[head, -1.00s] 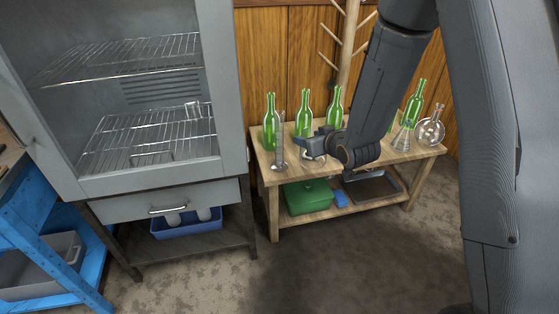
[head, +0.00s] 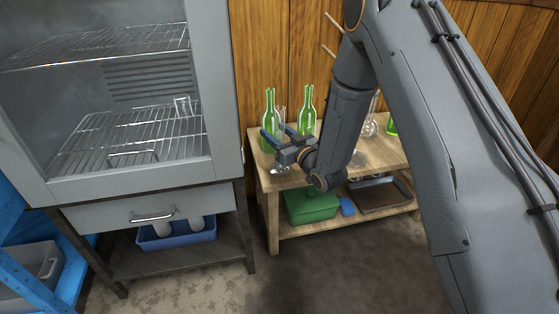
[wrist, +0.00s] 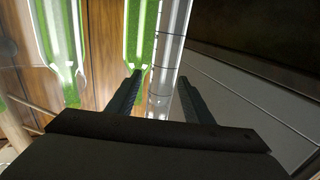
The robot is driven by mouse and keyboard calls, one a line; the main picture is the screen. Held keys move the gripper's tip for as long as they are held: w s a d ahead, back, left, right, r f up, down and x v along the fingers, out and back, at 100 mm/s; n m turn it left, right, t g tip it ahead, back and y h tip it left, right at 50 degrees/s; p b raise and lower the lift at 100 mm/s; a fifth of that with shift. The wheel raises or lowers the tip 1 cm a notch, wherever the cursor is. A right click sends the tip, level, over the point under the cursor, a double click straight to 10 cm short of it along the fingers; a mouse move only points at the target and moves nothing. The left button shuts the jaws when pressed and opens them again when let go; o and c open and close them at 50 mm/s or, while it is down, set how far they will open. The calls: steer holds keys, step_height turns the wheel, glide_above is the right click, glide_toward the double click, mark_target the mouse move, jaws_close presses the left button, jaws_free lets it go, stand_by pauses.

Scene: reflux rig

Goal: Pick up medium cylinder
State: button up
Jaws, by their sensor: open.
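The medium cylinder is a clear glass measuring cylinder (head: 280,168) standing on the left front part of the wooden table. It also shows in the wrist view (wrist: 172,48), between the two fingers of my gripper. My gripper (head: 276,134) is open at the cylinder's height, and its fingers partly hide the cylinder in the head view. In the wrist view my gripper (wrist: 162,88) has a finger on each side of the glass; I cannot tell whether either touches it. A green bottle stands close beside the cylinder.
Green bottles (head: 306,112) stand on the wooden table (head: 393,153), one (head: 269,122) right by my gripper. The grey cabinet (head: 224,100) with wire racks rises close to the left. A green box (head: 312,204) and a dark tray (head: 380,194) lie on the lower shelf.

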steer(key=shift+x, duration=1.05)
jaws_close()
steer(key=shift+r, duration=0.2)
